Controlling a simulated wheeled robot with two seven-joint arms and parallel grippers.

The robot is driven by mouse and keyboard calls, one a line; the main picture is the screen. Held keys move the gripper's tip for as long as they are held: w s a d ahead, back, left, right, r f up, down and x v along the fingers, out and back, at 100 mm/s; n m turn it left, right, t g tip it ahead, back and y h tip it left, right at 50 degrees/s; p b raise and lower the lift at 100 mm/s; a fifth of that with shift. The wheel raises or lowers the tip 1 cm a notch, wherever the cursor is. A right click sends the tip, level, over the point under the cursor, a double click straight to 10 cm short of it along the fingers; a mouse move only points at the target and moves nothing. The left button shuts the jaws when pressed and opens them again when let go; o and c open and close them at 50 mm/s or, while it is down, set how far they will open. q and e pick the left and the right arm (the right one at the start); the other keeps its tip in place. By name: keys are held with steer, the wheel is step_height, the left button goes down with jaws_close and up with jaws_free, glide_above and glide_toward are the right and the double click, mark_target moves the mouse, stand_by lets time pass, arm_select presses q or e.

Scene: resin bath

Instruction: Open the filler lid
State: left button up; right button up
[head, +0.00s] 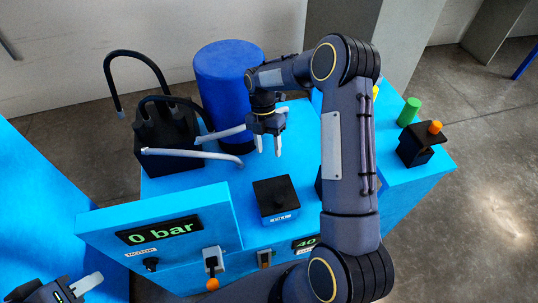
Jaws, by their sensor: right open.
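A black square lid or box (268,188) with a small knob on top and a white label on its front stands on the blue machine top, in the middle of the head view. The label is too small to read, so I cannot tell for sure that it is the filler lid. My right gripper (268,147) points down, open and empty, above and behind this black piece, apart from it. My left gripper (88,284) is at the bottom left corner, far from the lid and partly cut off. I cannot tell whether it is open.
A display panel (215,200) reading 0 bar stands in front, with an orange-tipped lever (212,264). A blue drum (225,75) stands behind my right gripper. Black hoses and grey pipes (195,155) are left of it. A green cylinder (409,111) and an orange-knobbed black box (415,147) stand right.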

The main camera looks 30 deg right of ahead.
steer(key=shift+v, duration=1.9)
